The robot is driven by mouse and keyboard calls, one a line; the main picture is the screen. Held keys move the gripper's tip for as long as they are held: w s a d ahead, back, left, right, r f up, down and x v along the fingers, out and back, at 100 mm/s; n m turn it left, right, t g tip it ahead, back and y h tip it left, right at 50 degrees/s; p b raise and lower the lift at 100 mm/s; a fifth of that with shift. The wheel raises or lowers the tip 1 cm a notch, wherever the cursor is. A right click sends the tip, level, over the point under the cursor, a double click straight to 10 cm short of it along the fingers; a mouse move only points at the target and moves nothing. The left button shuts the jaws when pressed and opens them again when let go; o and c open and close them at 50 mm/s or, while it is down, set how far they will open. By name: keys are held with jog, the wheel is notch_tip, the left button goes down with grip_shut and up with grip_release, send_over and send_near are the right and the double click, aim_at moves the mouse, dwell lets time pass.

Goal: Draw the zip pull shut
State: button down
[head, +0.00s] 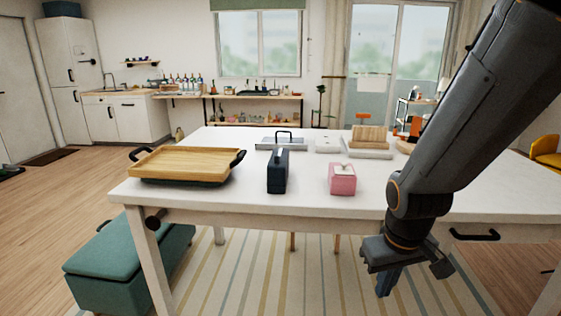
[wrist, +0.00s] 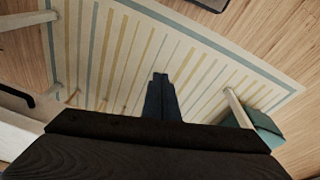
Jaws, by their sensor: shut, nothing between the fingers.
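A dark blue upright case (head: 278,172) stands on the white table with a pale strip along its top. A pink box (head: 342,180) with a pale top stands to its right. I cannot make out a zip pull on either one; they are too small in the head view. My gripper (head: 388,284) hangs pointing down in front of the table's front edge, lower than the tabletop and apart from both objects. Its fingers are together and empty, and they also show in the wrist view (wrist: 161,92) above the striped rug.
A wooden tray (head: 187,162) with dark handles lies at the table's left. Behind are a grey tray with a handle (head: 282,143) and a wooden block (head: 369,139). The table (head: 230,202) has clear front space. A teal bench (head: 128,256) stands at lower left.

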jog(key=w+a+r+n+t+y, duration=0.15)
jog(key=w+n+t, duration=0.35)
jog(key=w, duration=0.5)
jog(key=w+a+r+n+t+y, duration=0.1)
jog(key=w+a+r+n+t, duration=0.15)
jog(key=w+n, duration=0.5)
jog(key=w+a+r+n+t+y, duration=0.4)
jog(key=w+a+r+n+y, duration=0.2)
jog(key=a+r+n+y, duration=0.3)
jog(key=a+n, duration=0.2)
jog(key=a, duration=0.1)
jog(key=shift+y, duration=0.35)
jog(key=shift+a, duration=0.15)
jog(key=p, duration=0.4)
send_near(277, 159)
jog(key=shift+s+a+x, duration=0.3)
jog(key=shift+a+x, duration=0.05)
jog(key=shift+x, duration=2.8)
jog(key=shift+r, duration=0.2)
